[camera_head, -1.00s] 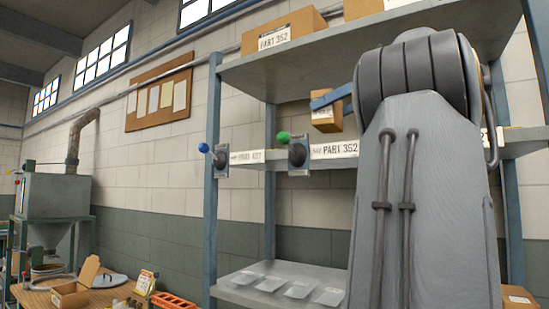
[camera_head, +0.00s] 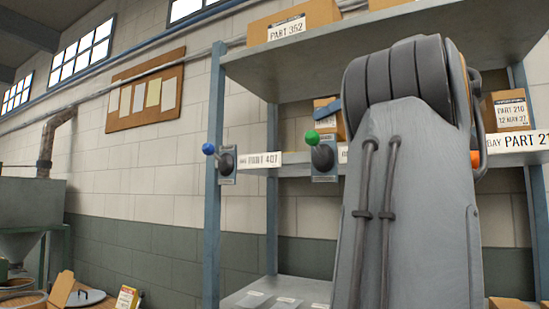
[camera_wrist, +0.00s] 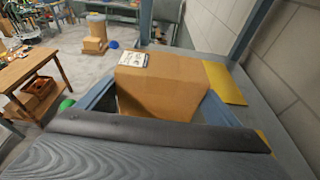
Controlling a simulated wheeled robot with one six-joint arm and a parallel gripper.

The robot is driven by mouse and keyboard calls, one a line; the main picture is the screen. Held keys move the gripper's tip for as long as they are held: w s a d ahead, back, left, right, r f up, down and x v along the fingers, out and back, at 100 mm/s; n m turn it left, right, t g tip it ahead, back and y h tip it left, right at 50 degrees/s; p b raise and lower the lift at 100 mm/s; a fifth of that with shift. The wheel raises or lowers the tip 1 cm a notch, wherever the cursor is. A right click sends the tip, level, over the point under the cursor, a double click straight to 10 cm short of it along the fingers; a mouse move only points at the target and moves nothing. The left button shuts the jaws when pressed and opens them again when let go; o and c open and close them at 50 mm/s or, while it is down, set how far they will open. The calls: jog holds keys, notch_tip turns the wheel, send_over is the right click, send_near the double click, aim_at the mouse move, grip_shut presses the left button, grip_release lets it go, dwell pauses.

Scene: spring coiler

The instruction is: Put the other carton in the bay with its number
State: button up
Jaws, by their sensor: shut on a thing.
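My gripper (camera_wrist: 160,108) is shut on a brown carton (camera_wrist: 165,75), with a blue-grey finger on each side. The carton has a white label on top that is too small to read. In the head view the carton (camera_head: 334,120) shows behind the green knob, partly hidden by it and my arm, just above the middle shelf (camera_head: 294,170). I cannot tell whether it touches the shelf. The PART 407 bay label (camera_head: 260,160) is left of the green knob. The label right of that knob is mostly hidden. Another carton, PART 210 (camera_head: 510,110), stands above the PART 210 bay label (camera_head: 515,141).
A green knob (camera_head: 312,138) and a blue knob (camera_head: 208,149) stick out from the shelf front. A PART 352 carton (camera_head: 293,25) sits on the top shelf. A yellow sheet (camera_wrist: 224,82) lies beside the held carton. A wall stands at right in the wrist view.

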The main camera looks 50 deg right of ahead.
jog(key=w+a+p, duration=0.1)
jog(key=w, duration=0.4)
jog(key=w+a+p, duration=0.1)
jog(key=w+a, duration=0.1)
jog(key=w, duration=0.4)
jog(key=w+a+p, duration=0.2)
jog(key=w, duration=0.3)
jog(key=shift+w+r, duration=0.1)
jog(key=shift+w, duration=0.15)
jog(key=shift+w+f+p, duration=0.1)
jog(key=shift+f+p, duration=0.35)
jog(key=shift+f, duration=1.35)
jog(key=shift+f, duration=0.15)
jog(key=o, duration=1.5)
jog(key=shift+o, duration=0.2)
jog(key=b+v, duration=0.3)
jog(key=v, duration=0.9)
jog(key=shift+d, duration=0.1)
